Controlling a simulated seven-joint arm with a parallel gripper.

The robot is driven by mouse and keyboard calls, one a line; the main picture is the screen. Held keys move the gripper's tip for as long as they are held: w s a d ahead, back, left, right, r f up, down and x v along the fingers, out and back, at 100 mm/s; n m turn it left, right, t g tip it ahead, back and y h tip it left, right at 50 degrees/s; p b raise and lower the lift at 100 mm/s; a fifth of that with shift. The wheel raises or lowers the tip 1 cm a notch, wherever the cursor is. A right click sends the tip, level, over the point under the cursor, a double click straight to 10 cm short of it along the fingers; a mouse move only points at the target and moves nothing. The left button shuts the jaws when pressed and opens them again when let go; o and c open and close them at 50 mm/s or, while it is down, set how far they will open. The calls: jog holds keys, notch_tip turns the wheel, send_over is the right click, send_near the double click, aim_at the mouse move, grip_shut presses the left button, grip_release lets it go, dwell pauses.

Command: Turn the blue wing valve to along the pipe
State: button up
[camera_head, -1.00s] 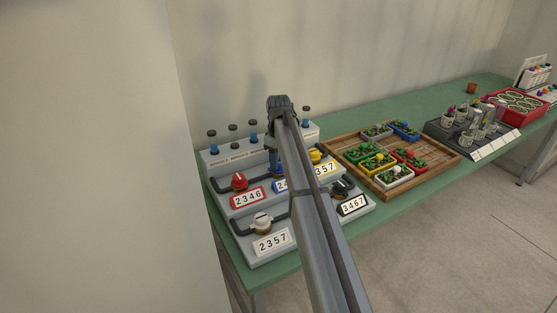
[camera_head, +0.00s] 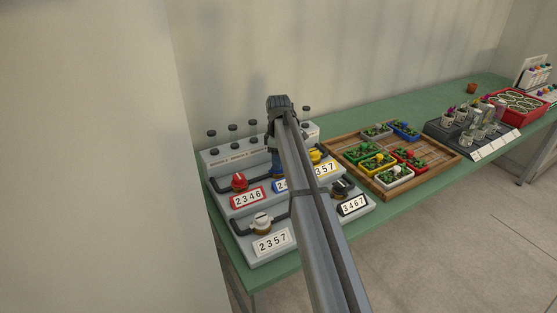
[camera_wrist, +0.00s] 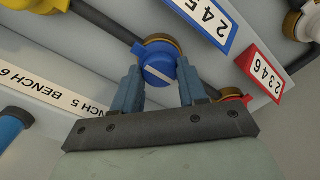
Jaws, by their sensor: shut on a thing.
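The blue wing valve (camera_wrist: 162,62) shows in the wrist view on a brass collar, with a white stripe on its face. My gripper (camera_wrist: 158,77) has one finger on each side of it and is shut on it. A dark pipe (camera_wrist: 105,24) runs into the collar from the upper left. The stripe lies roughly in line with this pipe. In the head view my gripper (camera_head: 277,167) is over the middle of the grey valve stand (camera_head: 222,218), and my arm and gripper mostly hide the blue valve. Its blue-framed number plate (camera_head: 281,186) is partly covered.
A red valve (camera_head: 239,181), a white valve (camera_head: 262,221), a yellow valve (camera_head: 316,155) and a black valve (camera_head: 341,187) stand close by. Black-capped posts (camera_head: 211,139) line the stand's back. A wooden tray (camera_head: 375,192) of planters sits to the right on the green table.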

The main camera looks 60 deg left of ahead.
jog(key=o, duration=1)
jog(key=shift+o, duration=0.2)
notch_tip(320, 180, up, 14)
jog(key=shift+f, duration=0.1)
dwell(0.5)
